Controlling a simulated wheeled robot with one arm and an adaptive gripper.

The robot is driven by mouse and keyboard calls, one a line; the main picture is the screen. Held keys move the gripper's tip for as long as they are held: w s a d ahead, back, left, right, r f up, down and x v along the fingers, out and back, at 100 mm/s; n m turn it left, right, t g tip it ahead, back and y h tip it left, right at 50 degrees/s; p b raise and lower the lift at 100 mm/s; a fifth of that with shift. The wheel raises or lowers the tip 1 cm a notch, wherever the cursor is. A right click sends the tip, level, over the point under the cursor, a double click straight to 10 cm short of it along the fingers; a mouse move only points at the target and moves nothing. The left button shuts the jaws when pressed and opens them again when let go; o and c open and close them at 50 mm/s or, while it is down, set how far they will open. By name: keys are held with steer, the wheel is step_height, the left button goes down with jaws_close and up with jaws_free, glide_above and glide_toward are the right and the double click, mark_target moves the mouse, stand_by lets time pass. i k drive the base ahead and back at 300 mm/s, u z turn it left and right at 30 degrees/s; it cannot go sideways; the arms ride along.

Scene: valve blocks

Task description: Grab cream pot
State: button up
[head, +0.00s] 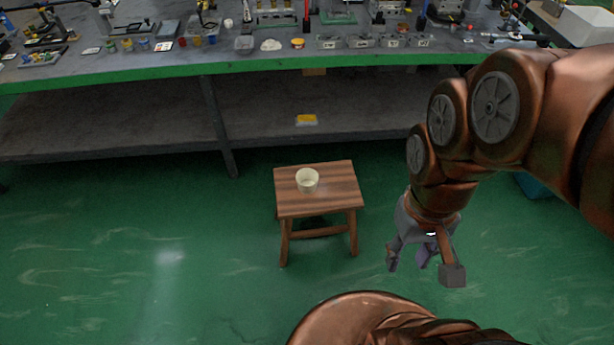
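A small cream pot (307,184) stands upright on the top of a low wooden stool (338,195), left of the middle of its top. The pot's open rim faces up toward the camera. My gripper (408,264) hangs to the right of the stool, pointing down, apart from both stool and pot. Its fingers look spread with green floor showing between them, and nothing is held in it.
A long workbench (150,75) with a green edge and a lower shelf runs behind the stool, crowded with tools and small parts. A yellow item (306,119) lies on its shelf. The green floor (120,240) left of the stool is clear.

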mark_target(307, 179)
steer(key=z, duration=0.3)
steer(key=k, duration=0.35)
steer(key=u, duration=1.1)
steer(key=i, duration=0.8)
steer(key=z, duration=0.05)
